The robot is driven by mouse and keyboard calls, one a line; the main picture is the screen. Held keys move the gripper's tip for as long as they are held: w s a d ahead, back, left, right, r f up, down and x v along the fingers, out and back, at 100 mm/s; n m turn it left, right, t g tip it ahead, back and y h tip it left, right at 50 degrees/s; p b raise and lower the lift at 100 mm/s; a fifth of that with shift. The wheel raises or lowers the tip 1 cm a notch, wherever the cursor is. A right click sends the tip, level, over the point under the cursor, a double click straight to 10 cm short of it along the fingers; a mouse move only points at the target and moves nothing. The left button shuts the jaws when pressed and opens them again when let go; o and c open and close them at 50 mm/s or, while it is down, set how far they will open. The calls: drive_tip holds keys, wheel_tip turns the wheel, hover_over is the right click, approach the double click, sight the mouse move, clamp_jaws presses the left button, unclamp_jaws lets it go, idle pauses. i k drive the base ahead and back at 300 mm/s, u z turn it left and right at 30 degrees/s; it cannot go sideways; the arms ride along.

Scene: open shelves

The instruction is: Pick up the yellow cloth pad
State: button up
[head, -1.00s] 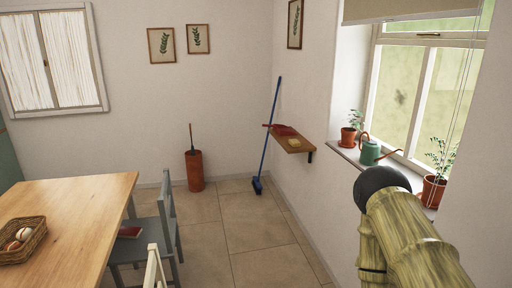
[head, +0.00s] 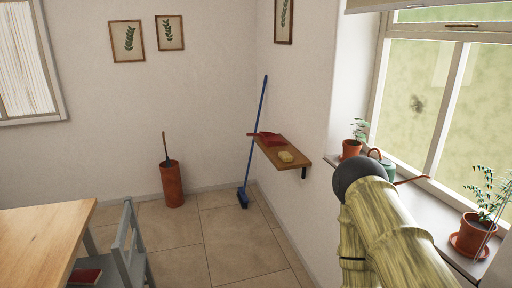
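The yellow cloth pad (head: 286,157) is small and lies on a brown wooden wall shelf (head: 273,149), near the shelf's front end. A red dustpan-like object (head: 270,138) lies behind it on the same shelf. My arm shows at the lower right in the head view, apart from the shelf and in front of the window sill. My gripper's fingers are not visible.
A blue broom (head: 251,150) leans against the wall by the shelf. A terracotta-coloured bin (head: 172,184) stands near the back wall. The sill holds potted plants (head: 352,148) and a green watering can (head: 380,166). A table (head: 40,240) and grey chair (head: 124,250) stand left; tiled floor between is clear.

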sight(286, 156)
drive_tip(key=i, duration=3.15)
drive_tip(key=u, duration=2.05)
drive_tip(key=i, duration=0.75)
drive_tip(key=z, duration=2.8)
